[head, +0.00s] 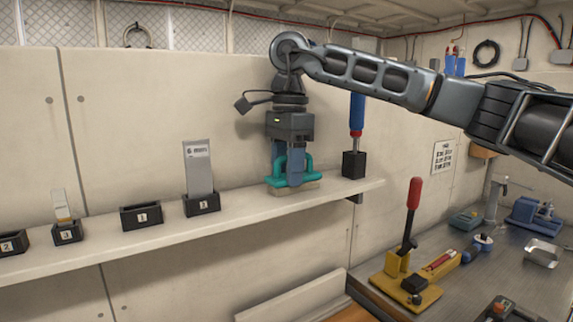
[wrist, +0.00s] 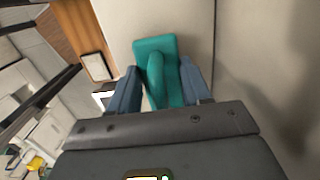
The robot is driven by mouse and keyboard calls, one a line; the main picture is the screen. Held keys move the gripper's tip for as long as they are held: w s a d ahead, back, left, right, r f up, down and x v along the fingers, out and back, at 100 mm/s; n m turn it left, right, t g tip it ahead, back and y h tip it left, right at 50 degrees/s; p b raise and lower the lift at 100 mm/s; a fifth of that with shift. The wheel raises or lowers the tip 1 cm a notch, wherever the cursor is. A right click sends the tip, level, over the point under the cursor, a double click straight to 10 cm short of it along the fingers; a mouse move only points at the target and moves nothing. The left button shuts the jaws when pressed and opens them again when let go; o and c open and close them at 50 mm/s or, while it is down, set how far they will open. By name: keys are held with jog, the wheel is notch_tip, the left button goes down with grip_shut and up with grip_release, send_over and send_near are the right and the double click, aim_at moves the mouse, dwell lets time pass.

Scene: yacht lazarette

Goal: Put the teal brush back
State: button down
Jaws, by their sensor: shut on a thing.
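The teal brush (head: 298,181) has a looped teal handle and pale bristles pointing down. It is at the shelf (head: 240,206), right of the holders with labels; I cannot tell whether the bristles touch the shelf. My gripper (head: 280,172) points down and is shut on the brush handle. In the wrist view the teal brush (wrist: 155,50) lies between the two blue-grey fingers of my gripper (wrist: 160,88). A black holder labelled 1 (head: 141,216) looks empty. A black holder labelled 2 (head: 12,242) also looks empty.
A grey scraper (head: 198,165) stands in a black holder, and a small pale tool (head: 61,205) stands in holder 3. A blue-handled tool (head: 357,115) stands in a black block right of my gripper. A metal bench (head: 500,270) with a yellow, red-handled device (head: 412,250) is lower right.

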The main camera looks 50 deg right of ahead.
jog(key=shift+c, duration=2.4)
grip_release()
jog(key=r+b, duration=0.1)
jog(key=r, duration=0.3)
jog(key=r+b, duration=0.1)
jog(key=r, duration=0.7)
jog(key=shift+d+b, duration=0.3)
jog(key=shift+b, duration=0.1)
